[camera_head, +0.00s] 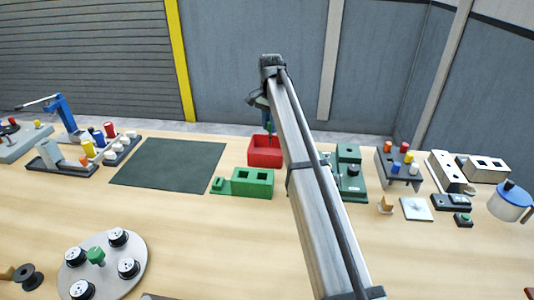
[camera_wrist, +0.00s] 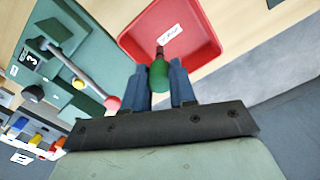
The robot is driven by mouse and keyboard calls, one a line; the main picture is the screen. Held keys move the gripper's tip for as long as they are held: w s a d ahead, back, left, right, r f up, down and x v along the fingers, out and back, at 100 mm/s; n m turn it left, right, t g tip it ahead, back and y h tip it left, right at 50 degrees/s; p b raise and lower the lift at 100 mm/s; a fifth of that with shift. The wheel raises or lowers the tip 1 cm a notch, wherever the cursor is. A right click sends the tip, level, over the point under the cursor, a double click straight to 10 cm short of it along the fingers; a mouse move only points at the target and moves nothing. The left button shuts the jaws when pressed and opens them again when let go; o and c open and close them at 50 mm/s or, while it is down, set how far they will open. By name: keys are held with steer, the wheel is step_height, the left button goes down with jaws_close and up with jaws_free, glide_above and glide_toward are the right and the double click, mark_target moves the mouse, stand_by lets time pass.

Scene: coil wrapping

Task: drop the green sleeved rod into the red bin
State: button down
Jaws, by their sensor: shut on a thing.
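My gripper (camera_wrist: 160,88) is shut on the green sleeved rod (camera_wrist: 158,75), with the green sleeve between its two blue fingers. The rod's thin end points toward the red bin (camera_wrist: 208,38). In the wrist view the rod overlaps the bin's near part, beside a white label on the bin floor. In the head view the red bin (camera_head: 265,158) stands at the table's back middle. A small green part of the rod (camera_head: 270,127) shows just above the bin's back edge, below my gripper (camera_head: 266,112), which is partly hidden by my arm. No contact between rod and bin can be made out.
A green block with square holes (camera_head: 252,182) stands in front of the bin. A green machine (camera_head: 350,180) stands to its right, partly behind my arm. A dark mat (camera_head: 170,163) lies to the left. A round plate with several spools (camera_head: 100,265) is at front left.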

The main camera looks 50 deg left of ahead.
mark_target(270, 138)
steer(key=shift+f, duration=2.95)
steer(key=c, duration=0.8)
jaws_free()
steer(key=shift+c, duration=0.2)
step_height(270, 138, up, 14)
steer(key=shift+f, duration=0.1)
